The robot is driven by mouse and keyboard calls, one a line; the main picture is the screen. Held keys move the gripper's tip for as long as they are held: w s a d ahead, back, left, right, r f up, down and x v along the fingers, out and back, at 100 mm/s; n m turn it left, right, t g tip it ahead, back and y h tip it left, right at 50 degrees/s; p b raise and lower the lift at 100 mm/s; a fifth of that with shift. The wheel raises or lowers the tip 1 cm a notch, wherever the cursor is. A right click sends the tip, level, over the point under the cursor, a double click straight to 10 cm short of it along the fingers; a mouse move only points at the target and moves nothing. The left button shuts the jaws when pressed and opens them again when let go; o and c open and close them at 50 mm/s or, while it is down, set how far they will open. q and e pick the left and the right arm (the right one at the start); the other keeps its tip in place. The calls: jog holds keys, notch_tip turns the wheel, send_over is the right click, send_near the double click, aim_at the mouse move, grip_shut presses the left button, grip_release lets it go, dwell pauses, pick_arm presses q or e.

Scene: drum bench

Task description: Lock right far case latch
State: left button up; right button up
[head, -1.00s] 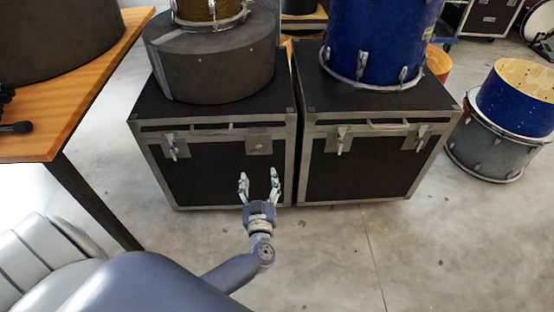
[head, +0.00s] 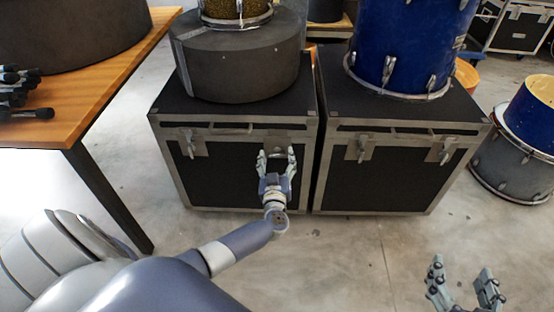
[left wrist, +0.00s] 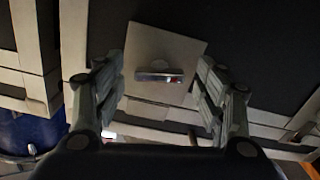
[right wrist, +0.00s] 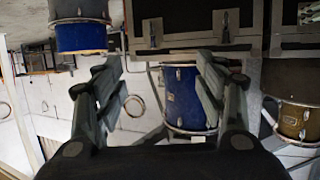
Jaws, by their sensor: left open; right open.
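My left gripper (head: 276,156) is open in front of the left black case (head: 230,180), at that case's right latch. In the left wrist view, this latch's pale square plate (left wrist: 150,45) and shiny lever (left wrist: 160,76) lie between the spread fingers; the lever is crosswise and not gripped. In the head view the gripper partly hides this latch. The left case's other latch (head: 188,147) has its lever hanging upright. The right case (head: 375,180) has two latches, left (head: 361,148) and right (head: 442,150), both with upright levers. My right gripper (head: 462,272) is open and empty at lower right.
A grey round drum case (head: 240,70) and a blue drum (head: 400,45) stand on the cases. A wooden table (head: 110,75) with dark microphones (head: 25,112) is at left. Drums (head: 515,150) stand on the floor at right. The floor before the cases is clear.

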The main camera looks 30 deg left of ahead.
pick_arm(q)
jog(key=shift+w+a, duration=0.15)
jog(key=shift+w, duration=0.1)
pick_arm(e)
jog(key=shift+w+a+r+t, duration=0.1)
jog(key=shift+w+r+t, duration=0.2)
jog(key=shift+r, duration=0.25)
pick_arm(q)
jog(key=c, duration=1.1)
jog(key=shift+o, duration=0.2)
pick_arm(e)
jog(key=shift+s, duration=0.1)
